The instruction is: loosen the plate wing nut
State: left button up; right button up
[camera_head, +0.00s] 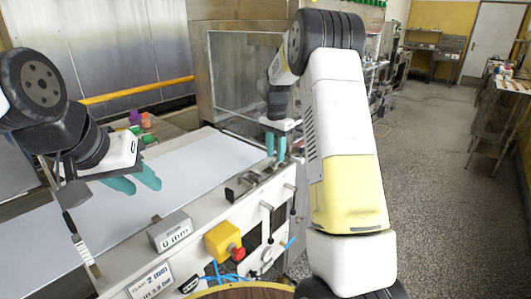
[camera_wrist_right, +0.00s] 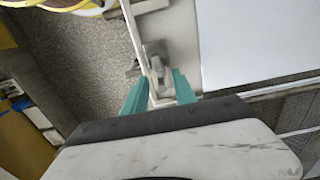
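My right gripper (camera_head: 276,155) points down over the front edge of the machine at the far end of the white belt, its two teal fingers a little apart. In the right wrist view, the gripper (camera_wrist_right: 162,84) has its fingers on either side of a small grey metal fitting (camera_wrist_right: 156,62) on a pale bar. I cannot tell whether they touch it, or whether this fitting is the plate wing nut. My left gripper (camera_head: 138,183) is above the near part of the belt, its teal fingers apart and empty.
The white belt (camera_head: 185,175) runs along the machine. On its front are a dark bracket (camera_head: 250,183), a grey "0 mm" block (camera_head: 170,231), a yellow box (camera_head: 223,242) with a red button, and levers. Small coloured pots (camera_head: 141,122) stand behind. Open floor (camera_head: 430,170) lies to the right.

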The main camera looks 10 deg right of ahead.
jog(key=shift+f, duration=0.85)
grip_shut()
